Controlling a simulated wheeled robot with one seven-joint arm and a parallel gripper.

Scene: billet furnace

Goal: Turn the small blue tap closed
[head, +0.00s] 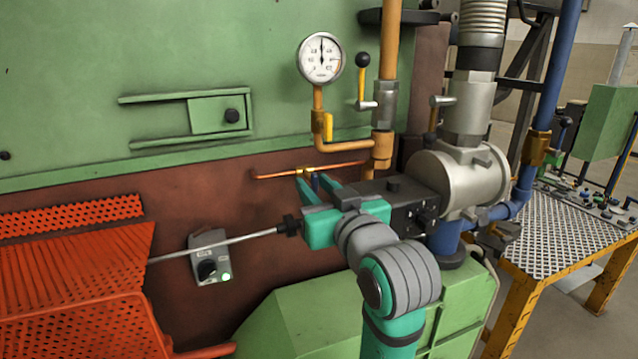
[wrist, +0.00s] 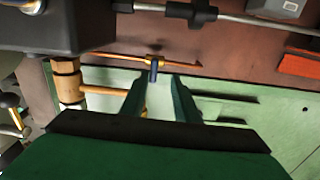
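The small blue tap (head: 316,181) sits on a brass body on a thin copper pipe (head: 270,175) along the brown wall. In the wrist view the tap's blue handle (wrist: 153,72) stands out across the line of the pipe. My gripper (head: 315,184) has teal fingers that are apart, with the handle between their tips. In the wrist view my gripper (wrist: 159,80) shows the handle nearer the left finger, with a gap on the right. I cannot tell whether the left finger touches it. The fingers partly hide the tap in the head view.
A pressure gauge (head: 321,58) and a yellow-handled valve (head: 328,126) are above the tap. A thick orange pipe (head: 385,150) is to the right, near a large grey valve body (head: 462,180). A grey switch box (head: 209,257) and orange mesh (head: 75,265) are lower left.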

